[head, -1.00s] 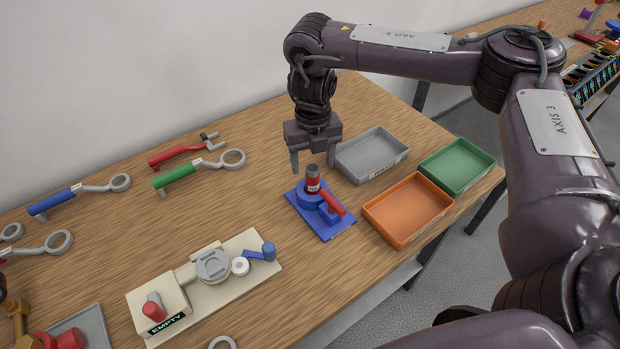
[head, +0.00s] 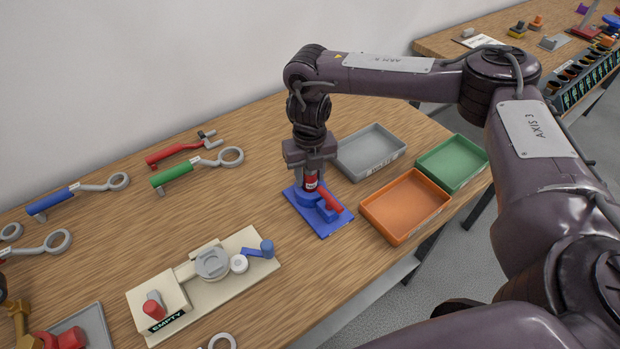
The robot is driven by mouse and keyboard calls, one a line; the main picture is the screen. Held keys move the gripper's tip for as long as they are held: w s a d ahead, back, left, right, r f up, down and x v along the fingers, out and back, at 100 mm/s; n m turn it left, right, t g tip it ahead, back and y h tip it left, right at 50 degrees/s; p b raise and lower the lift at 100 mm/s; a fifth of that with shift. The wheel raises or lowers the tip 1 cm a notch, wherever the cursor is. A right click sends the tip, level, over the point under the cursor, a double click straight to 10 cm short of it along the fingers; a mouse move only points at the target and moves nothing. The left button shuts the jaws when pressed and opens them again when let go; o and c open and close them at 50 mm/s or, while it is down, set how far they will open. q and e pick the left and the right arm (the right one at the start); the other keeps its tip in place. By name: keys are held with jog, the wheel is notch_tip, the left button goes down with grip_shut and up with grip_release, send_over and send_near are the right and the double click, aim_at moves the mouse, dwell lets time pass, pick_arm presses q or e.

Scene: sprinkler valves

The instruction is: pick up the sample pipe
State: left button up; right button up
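The sample pipe (head: 311,184) is a short upright tube with a red, labelled band. It stands in a blue fixture (head: 325,220) with a red lever on the table. My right gripper (head: 311,178) points straight down over it. Its fingers are drawn in close on both sides of the pipe's upper part and look shut on it. The fingers hide the pipe's grey top. The pipe still sits in the fixture.
Grey (head: 370,153), orange (head: 405,207) and green (head: 452,163) trays stand right of the fixture. A beige fixture marked EMPTY (head: 205,285) lies in front left. Red (head: 180,150), green (head: 197,168) and blue (head: 78,192) handled tools lie at left. Wood between them is bare.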

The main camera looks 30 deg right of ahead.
jog(key=c, duration=0.4)
jog(key=shift+r, duration=0.1)
jog(key=shift+w+r, duration=0.1)
jog(key=shift+r, duration=0.4)
jog(key=shift+r+p, duration=1.05)
jog(key=shift+r, duration=8.4)
